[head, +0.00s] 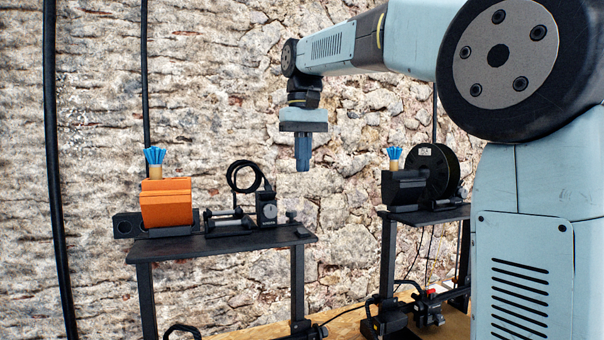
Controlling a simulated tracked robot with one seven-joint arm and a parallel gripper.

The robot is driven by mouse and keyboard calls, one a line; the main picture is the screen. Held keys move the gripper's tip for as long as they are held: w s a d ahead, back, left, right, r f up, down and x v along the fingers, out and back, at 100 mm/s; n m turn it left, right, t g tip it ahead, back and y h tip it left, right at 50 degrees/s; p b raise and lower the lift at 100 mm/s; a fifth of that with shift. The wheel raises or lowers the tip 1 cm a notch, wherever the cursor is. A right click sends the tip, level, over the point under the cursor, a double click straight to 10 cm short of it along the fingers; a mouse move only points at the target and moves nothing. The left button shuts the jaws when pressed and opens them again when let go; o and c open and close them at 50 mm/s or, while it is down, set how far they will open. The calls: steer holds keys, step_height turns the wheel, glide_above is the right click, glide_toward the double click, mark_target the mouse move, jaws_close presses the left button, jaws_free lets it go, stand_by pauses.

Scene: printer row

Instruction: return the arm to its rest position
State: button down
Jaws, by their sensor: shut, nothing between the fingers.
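My arm reaches in from the right of the head view and bends down at its wrist. My gripper (303,168) hangs from it, pointing straight down, with its blue fingers together and nothing held. It is in the air in front of the stone wall, between two black stands. It appears above and to the right of the left stand's top and touches nothing that I can see.
The left stand (270,242) carries an orange block (166,203) and a small black device with a looped cable (266,208). The right stand (445,213) carries a black spool (432,172). Blue-tipped items (155,162) top both machines. Black vertical cables (54,200) hang at left.

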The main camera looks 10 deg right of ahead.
mark_target(304, 232)
stand_by(0.5)
